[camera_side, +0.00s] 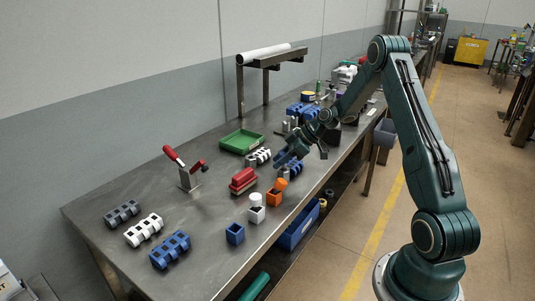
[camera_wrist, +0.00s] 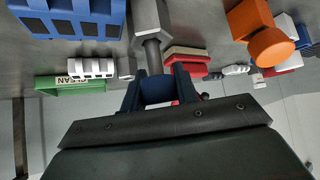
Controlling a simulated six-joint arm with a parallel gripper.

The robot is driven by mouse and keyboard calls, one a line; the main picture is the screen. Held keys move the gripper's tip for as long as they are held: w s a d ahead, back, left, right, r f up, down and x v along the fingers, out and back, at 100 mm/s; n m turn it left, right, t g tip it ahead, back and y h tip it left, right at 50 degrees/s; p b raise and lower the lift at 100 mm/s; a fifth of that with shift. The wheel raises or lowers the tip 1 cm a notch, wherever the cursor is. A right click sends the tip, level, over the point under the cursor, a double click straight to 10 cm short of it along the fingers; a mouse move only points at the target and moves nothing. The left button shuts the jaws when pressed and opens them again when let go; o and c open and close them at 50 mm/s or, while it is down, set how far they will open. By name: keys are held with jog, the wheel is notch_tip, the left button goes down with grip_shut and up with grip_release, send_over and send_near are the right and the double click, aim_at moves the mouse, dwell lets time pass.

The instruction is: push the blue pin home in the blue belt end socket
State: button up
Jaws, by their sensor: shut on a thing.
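My gripper (camera_side: 284,158) is low over the middle of the bench in the side view. In the wrist view, its blue fingers (camera_wrist: 158,84) are shut on a dark blue round piece, which I take for the blue pin (camera_wrist: 155,92). A grey shaft (camera_wrist: 152,57) runs from it to a grey block (camera_wrist: 151,18); I cannot tell whether it goes in. A blue ridged block (camera_wrist: 72,17) lies beside the grey block; it shows near my gripper in the side view (camera_side: 294,168). I cannot make out the socket mouth or which part is the blue belt end.
A red brush (camera_side: 242,181), green tray (camera_side: 240,142) and red-handled clamp (camera_side: 188,177) are left of my gripper. Ridged blocks (camera_side: 143,230) lie front left.

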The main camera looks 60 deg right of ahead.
jog(key=shift+f, duration=0.9)
jog(key=o, duration=1)
jog(key=shift+o, duration=0.2)
jog(key=shift+s, duration=0.1)
jog(key=v, duration=1.3)
jog(key=shift+s+r, duration=0.2)
jog(key=shift+r, duration=0.05)
jog(key=shift+d, duration=0.15)
